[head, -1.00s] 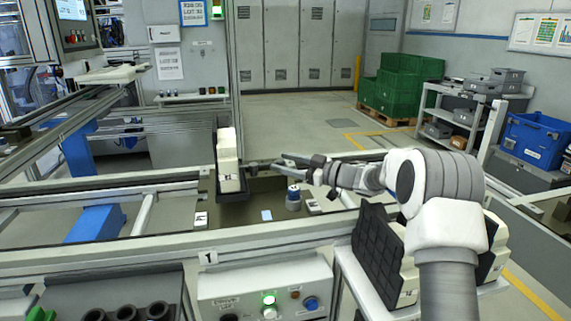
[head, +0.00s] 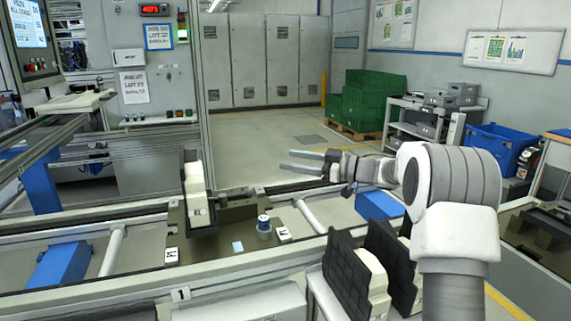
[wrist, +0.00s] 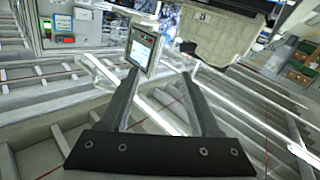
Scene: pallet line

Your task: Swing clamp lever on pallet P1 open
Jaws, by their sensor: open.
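The pallet (head: 205,240), an olive-brown plate, lies on the conveyor left of centre in the head view. It carries a cream block (head: 196,190) against a black upright plate, a small round blue-and-white part (head: 263,224) and small white labels. I cannot make out the label text or clearly pick out the clamp lever; a dark fitting (head: 236,196) sits at the pallet's back. My gripper (head: 285,160) is open and empty, and in the picture it appears above and right of the pallet. In the wrist view, the open fingers (wrist: 160,75) have nothing between them.
Conveyor rails (head: 110,295) run across the front. Black racks with cream blocks (head: 345,272) stand at the front, left of my arm. Green crates (head: 370,103), a grey shelf cart (head: 425,122) and a blue bin (head: 497,150) stand behind.

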